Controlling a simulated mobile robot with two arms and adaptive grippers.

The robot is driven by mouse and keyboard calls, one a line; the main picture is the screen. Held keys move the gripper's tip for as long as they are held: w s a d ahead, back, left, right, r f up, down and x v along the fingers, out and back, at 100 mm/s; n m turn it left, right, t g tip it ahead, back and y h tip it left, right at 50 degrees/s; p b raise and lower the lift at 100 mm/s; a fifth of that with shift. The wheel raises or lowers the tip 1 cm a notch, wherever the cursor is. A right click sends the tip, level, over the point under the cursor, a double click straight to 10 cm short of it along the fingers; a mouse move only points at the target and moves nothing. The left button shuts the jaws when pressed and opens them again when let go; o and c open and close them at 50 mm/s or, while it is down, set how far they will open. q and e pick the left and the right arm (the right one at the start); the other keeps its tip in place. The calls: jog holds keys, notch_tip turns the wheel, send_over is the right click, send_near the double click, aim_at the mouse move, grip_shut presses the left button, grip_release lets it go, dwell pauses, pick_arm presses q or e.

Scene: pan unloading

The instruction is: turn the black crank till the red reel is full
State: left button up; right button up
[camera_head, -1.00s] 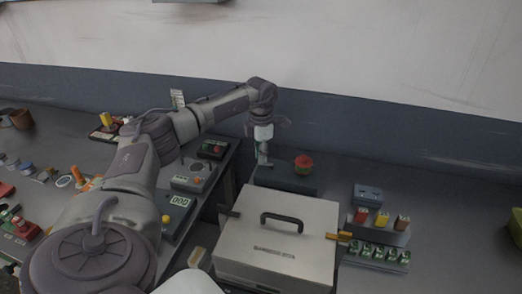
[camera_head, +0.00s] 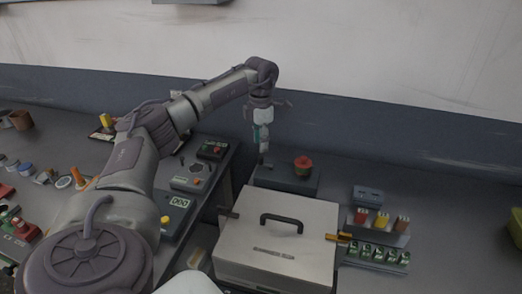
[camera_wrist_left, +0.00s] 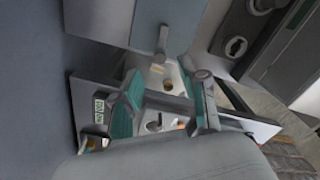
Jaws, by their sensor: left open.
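The red reel (camera_head: 303,163) sits on a low dark box (camera_head: 288,181) at the back, behind a pale case. My left gripper (camera_head: 262,146) hangs fingers down over the left end of this box, left of the reel. It is open, and its teal finger pads stand apart in the left wrist view (camera_wrist_left: 158,98). A small upright piece (camera_head: 264,161), perhaps the black crank, shows just under the fingertips. I cannot tell whether the fingers touch it. How full the reel is cannot be read. My right gripper is not in view.
A pale case (camera_head: 278,241) with a black handle (camera_head: 281,222) stands in front of the box. A rack (camera_head: 377,231) with coloured pieces is at right. A control box with a display (camera_head: 179,203) is left, beside a gap between tables.

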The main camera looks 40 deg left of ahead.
aim_at(261, 157)
pick_arm(q)
notch_tip(261, 157, up, 6)
jog(key=shift+r, duration=0.15)
dwell(0.6)
